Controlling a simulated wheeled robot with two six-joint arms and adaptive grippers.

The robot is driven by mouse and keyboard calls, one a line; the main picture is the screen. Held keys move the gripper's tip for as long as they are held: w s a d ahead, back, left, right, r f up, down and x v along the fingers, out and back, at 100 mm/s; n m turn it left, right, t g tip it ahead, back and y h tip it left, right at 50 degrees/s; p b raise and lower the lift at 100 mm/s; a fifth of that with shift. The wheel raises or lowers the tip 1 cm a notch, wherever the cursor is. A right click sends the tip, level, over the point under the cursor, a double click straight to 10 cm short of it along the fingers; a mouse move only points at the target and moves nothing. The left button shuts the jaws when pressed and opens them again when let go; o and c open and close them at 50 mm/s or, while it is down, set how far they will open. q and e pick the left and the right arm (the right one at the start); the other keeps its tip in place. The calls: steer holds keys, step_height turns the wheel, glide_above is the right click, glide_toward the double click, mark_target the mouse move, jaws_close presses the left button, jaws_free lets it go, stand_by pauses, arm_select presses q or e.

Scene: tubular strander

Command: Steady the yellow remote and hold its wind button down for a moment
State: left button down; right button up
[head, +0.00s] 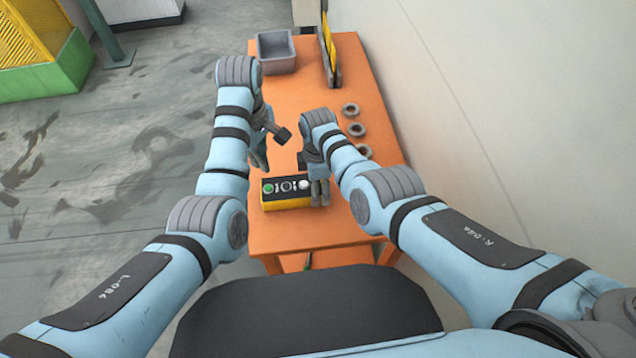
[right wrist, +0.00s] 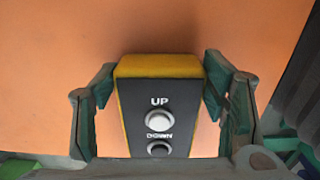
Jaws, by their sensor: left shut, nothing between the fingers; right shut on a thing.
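The yellow remote (head: 285,205) lies on the orange table near its front edge, its black face up. A green button (head: 268,189) shows at its left end and a white button (head: 304,185) towards its right end. My right gripper (head: 318,194) is shut on the right end of the remote. In the right wrist view the remote (right wrist: 160,68) sits between its fingers, with buttons labelled UP and DOWN; no wind label is readable. My left gripper (head: 260,162) is shut and empty, just beyond the remote's left end, apart from the green button.
Several grey rings, one of them here (head: 350,109), lie along the right side of the orange table (head: 300,232). A grey bin (head: 276,52) and an upright yellow-and-black piece (head: 329,50) stand at the far end. A pale wall runs along the right.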

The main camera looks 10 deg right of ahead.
mark_target(265, 186)
stand_by(0.9)
arm_select(q)
steer(key=m+t+h, duration=0.2)
steer(key=m, duration=0.1)
steer(key=r+m+t+h, duration=0.1)
steer(key=m+t+h, duration=0.1)
steer(key=m, duration=0.2)
steer(key=m+t+h, duration=0.2)
steer(key=m, duration=0.2)
steer(key=shift+w+a+r+h, duration=0.25)
steer(key=shift+a+r+h, duration=0.05)
steer(key=shift+a+h, duration=0.1)
steer(key=shift+f, duration=4.45)
steer(key=shift+f, duration=0.4)
